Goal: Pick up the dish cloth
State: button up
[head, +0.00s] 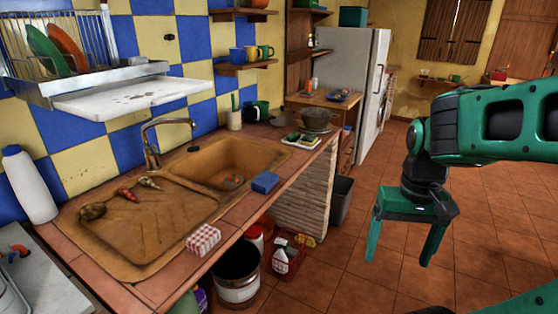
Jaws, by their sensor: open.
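A folded red-and-white checked cloth (203,239), which looks like the dish cloth, lies on the front edge of the tiled counter (190,265), beside the wooden-looking drainer of the sink. My gripper (399,258) hangs at the right, pointing down over the floor. Its two green fingers are spread apart with nothing between them. It is well to the right of the cloth and clear of the counter.
A blue block (265,182) lies by the sink (215,165). A ladle (93,211) and small items rest on the drainer. A white bottle (30,185) stands at left. Below the counter are a bucket (237,275) and red crate (290,257). The floor around my gripper is open.

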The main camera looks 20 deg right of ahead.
aim_at(264, 183)
jog(key=k, duration=0.55)
jog(key=z, duration=0.35)
jog(key=i, duration=1.5)
jog(key=z, duration=0.15)
